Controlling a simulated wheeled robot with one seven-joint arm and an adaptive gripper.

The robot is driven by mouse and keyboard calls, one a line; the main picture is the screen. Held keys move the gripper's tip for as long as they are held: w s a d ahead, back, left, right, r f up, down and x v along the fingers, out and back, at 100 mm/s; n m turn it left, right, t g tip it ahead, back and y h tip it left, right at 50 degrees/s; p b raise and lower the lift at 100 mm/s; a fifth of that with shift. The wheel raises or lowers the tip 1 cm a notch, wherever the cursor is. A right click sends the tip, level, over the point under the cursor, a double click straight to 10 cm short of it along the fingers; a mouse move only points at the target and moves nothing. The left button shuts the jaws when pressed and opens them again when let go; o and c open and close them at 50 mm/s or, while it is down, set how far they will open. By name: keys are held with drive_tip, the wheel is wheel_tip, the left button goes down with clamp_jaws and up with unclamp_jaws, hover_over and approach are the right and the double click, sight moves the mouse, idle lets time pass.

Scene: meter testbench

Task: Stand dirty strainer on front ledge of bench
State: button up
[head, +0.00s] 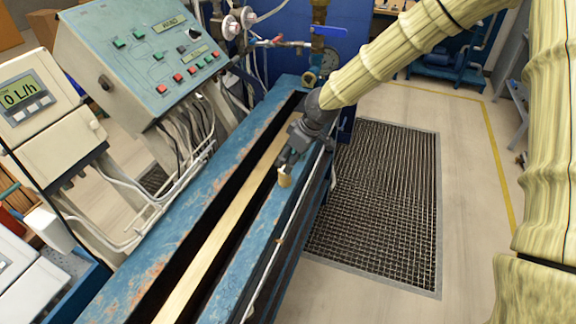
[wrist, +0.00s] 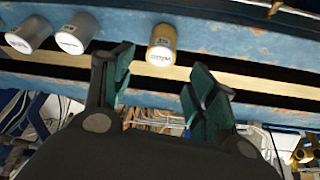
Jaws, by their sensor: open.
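A tan, short cylinder (head: 285,178), which looks like the dirty strainer, stands on the blue front ledge (head: 250,232) of the bench. In the wrist view the tan strainer (wrist: 162,42) has a small label and stands just beyond my gripper (wrist: 160,68), roughly centred between the spread fingers. The fingers look clear of it. In the head view my gripper (head: 289,158) is just above and behind the strainer, open. Two pale grey cylinders, one at far left (wrist: 29,35) and one nearer (wrist: 77,34), stand on the same ledge in the wrist view. My arm seems to hide them in the head view.
A light wooden strip (head: 215,245) runs along the bench's dark channel. A blue-green control panel (head: 143,55) and a flow display (head: 32,95) stand on the left. A floor grate (head: 378,200) lies to the right. Bare ledge extends towards the head camera.

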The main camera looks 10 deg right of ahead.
drive_tip(key=b+v, duration=0.1)
drive_tip(key=v, duration=0.5)
drive_tip(key=shift+r, duration=0.25)
drive_tip(key=shift+s+d, duration=0.1)
